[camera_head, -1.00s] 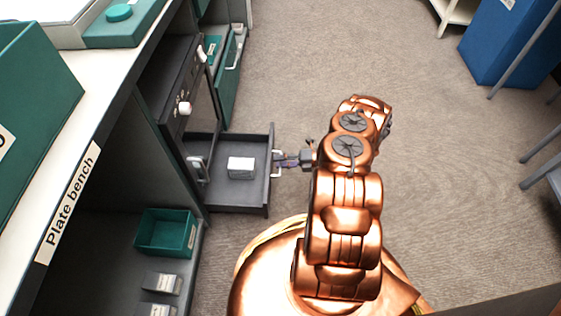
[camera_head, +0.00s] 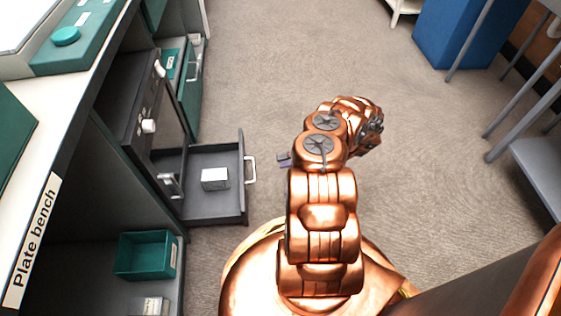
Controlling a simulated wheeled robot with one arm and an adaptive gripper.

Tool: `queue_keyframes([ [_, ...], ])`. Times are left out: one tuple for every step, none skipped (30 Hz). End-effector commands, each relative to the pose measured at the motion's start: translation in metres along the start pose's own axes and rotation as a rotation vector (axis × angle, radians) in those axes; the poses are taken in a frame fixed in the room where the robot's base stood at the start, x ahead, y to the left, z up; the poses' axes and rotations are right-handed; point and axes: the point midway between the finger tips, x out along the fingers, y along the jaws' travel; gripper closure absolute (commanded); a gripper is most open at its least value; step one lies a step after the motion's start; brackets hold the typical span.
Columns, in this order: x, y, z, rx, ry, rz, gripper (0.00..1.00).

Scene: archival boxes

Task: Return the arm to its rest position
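My copper-coloured arm stands in the middle of the head view, rising from my base and bent over at the top. Little of my gripper (camera_head: 284,159) shows, as small grey and purplish parts just left of the arm's upper joints. The rest of it is hidden behind the arm, so its opening cannot be made out. The gripper is to the right of the open drawer's handle (camera_head: 250,170), with a gap of floor showing between them. I see nothing held in the visible part.
The dark drawer (camera_head: 217,206) is pulled out from the plate bench (camera_head: 31,240), with a white-topped box (camera_head: 215,178) inside. A green tray (camera_head: 147,256) sits on the shelf below. A blue cabinet (camera_head: 470,35) and grey metal frames stand at right. Carpet between is clear.

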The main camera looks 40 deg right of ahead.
Motion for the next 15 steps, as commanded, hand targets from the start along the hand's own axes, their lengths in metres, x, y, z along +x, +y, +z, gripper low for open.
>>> queue_keyframes([
  [0.0001, 0.0001, 0.0000, 0.000, 0.000, 0.000, 0.64],
  [0.0001, 0.0001, -0.0001, 0.000, 0.000, 0.000, 0.64],
  [0.0001, 0.0001, 0.0000, 0.000, 0.000, 0.000, 0.64],
  [0.0002, 0.0001, -0.0001, 0.000, 0.000, 0.000, 0.64],
  [0.0002, 0.0001, 0.0000, 0.000, 0.000, 0.000, 0.64],
  [0.0002, 0.0001, 0.0000, 0.000, 0.000, 0.000, 0.64],
  [0.0002, 0.0001, -0.0001, 0.000, 0.000, 0.001, 0.64],
  [0.0002, 0.0002, -0.0001, 0.000, 0.000, 0.001, 0.64],
  [0.0002, 0.0001, 0.0000, 0.000, 0.000, 0.001, 0.64],
  [0.0002, 0.0001, 0.0000, 0.000, 0.000, 0.001, 0.64],
  [0.0003, 0.0001, 0.0000, 0.000, 0.000, 0.001, 0.64],
  [0.0003, 0.0002, -0.0001, 0.000, 0.000, 0.001, 0.64],
  [0.0004, 0.0007, 0.0000, -0.001, 0.000, 0.001, 0.64],
  [0.0008, 0.0022, 0.0003, -0.003, 0.002, 0.001, 0.64],
  [0.0017, 0.0060, 0.0010, -0.009, 0.005, 0.002, 0.64],
])
